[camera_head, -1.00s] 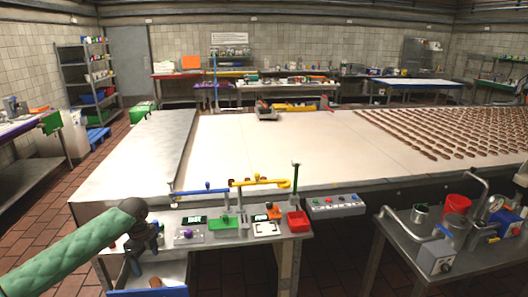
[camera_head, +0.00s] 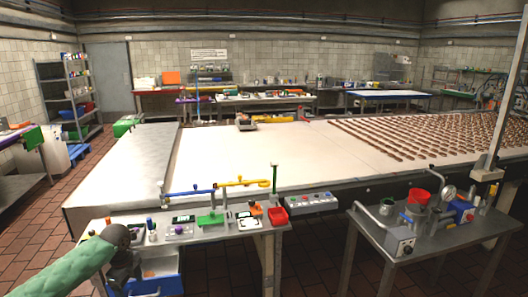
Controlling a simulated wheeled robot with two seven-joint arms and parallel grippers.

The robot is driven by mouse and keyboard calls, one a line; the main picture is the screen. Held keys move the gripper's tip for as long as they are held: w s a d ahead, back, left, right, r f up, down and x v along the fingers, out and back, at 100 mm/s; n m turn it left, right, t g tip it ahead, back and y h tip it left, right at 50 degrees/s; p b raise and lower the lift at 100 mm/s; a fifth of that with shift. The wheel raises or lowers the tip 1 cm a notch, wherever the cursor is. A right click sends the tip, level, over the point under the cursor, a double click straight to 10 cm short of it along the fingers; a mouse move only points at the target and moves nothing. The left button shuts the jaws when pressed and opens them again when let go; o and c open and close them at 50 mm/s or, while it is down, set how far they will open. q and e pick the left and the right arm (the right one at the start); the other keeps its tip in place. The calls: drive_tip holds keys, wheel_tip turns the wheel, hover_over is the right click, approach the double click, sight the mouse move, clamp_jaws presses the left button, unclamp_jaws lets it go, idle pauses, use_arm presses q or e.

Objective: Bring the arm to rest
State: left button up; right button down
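My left arm comes in from the lower left in a green quilted sleeve. Its dark end and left gripper (camera_head: 124,268) hang at the left front corner of the small metal table (camera_head: 205,244), over or in front of a blue bin (camera_head: 165,286). The gripper's fingers are too dark and small to tell whether they are open or shut. I see nothing clearly held in it. My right arm and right gripper are out of view.
The small table holds scales, a green block (camera_head: 211,220), a red tray (camera_head: 278,216) and other small items. A large pale conveyor table (camera_head: 250,160) with rows of brown pieces lies behind. Tiled floor lies between.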

use_arm(q)
drive_tip(key=s+d+f+n+t+h, duration=0.1)
drive_tip(key=s+d+f+n, duration=0.1)
drive_tip(key=s+d+f, duration=0.35)
drive_tip(key=s+d+f+n+t, duration=0.1)
drive_tip(key=s+d+f+n, duration=0.2)
drive_tip(key=s+d, duration=0.55)
drive_tip(key=s+d+f+n+h, duration=0.1)
drive_tip(key=s+d+f+n, duration=0.1)
drive_tip(key=s+d+f, duration=0.35)
drive_tip(key=s+d+r+n+t+y, duration=0.1)
drive_tip(key=s+r+n+t+y, duration=0.15)
drive_tip(key=s+n, duration=1.2)
wheel_tip(320, 180, down, 26)
drive_tip(key=s+d+m+g, duration=0.1)
drive_tip(key=d+m+g, duration=0.1)
drive_tip(key=m, duration=0.2)
drive_tip(key=s+f, duration=0.4)
drive_tip(key=f, duration=0.6)
drive_tip(key=s+f, duration=0.4)
drive_tip(key=f, duration=0.7)
drive_tip(key=shift+f+g+h, duration=0.3)
drive_tip(key=shift+g+h, duration=0.05)
drive_tip(key=shift+h, duration=0.1)
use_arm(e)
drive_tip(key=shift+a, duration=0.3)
